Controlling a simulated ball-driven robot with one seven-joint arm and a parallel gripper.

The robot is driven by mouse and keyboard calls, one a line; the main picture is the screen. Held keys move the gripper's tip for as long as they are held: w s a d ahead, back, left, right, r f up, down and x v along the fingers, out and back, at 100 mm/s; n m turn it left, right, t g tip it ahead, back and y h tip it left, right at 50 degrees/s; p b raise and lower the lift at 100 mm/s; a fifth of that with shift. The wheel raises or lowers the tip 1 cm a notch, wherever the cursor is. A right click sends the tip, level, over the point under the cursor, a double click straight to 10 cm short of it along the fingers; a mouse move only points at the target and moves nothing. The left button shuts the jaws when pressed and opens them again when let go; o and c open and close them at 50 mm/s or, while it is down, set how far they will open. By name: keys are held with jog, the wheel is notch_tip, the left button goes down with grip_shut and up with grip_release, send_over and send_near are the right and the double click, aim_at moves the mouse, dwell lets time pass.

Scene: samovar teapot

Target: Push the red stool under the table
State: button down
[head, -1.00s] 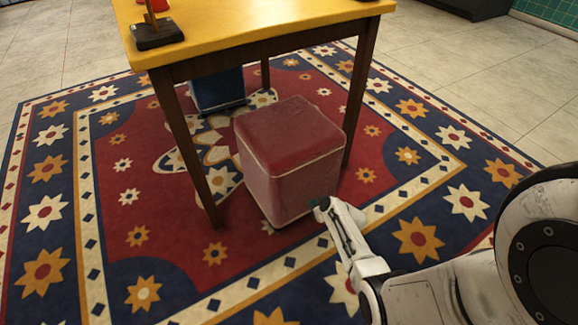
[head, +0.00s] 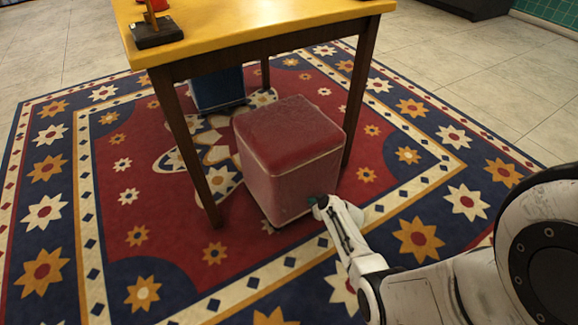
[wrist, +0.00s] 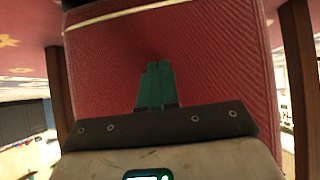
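The red stool (head: 292,165) is a cube-shaped padded seat with a pale seam below its top. It stands upright on the rug at the near side of the yellow-topped table (head: 250,22), between the two near legs in the picture. Most of it shows in front of the table edge. My gripper (head: 318,203) is low at the stool's near right side, at or very close to its surface. In the wrist view, the green fingers (wrist: 156,84) are together in front of the stool's red side (wrist: 215,60), with nothing between them. Exact contact is hard to tell.
A blue stool (head: 218,88) stands under the table, behind the red one. The near left table leg (head: 187,150) and near right leg (head: 360,90) flank the red stool. The patterned rug (head: 120,235) is otherwise clear. A dark-based object (head: 157,33) stands on the table.

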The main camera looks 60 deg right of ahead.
aim_at(309, 193)
jog(key=shift+w+d+b, duration=0.4)
jog(key=shift+w+d, duration=0.05)
jog(key=shift+w, duration=0.35)
jog(key=shift+w+d+b, duration=0.35)
jog(key=shift+w+d, duration=0.15)
jog(key=shift+w, duration=0.25)
jog(key=shift+w+d+b, duration=0.4)
jog(key=shift+w+d, duration=0.05)
jog(key=shift+w, duration=0.45)
jog(key=shift+w+d+r+b, duration=0.1)
jog(key=shift+w+d+b, duration=0.1)
jog(key=shift+w+d, duration=0.5)
jog(key=shift+w+d+f+b, duration=0.1)
jog(key=shift+w+d+b, duration=0.2)
jog(key=shift+w, duration=0.65)
jog(key=shift+w+d+r+b, duration=0.15)
jog(key=shift+w+d, duration=0.4)
jog(key=shift+w, duration=0.3)
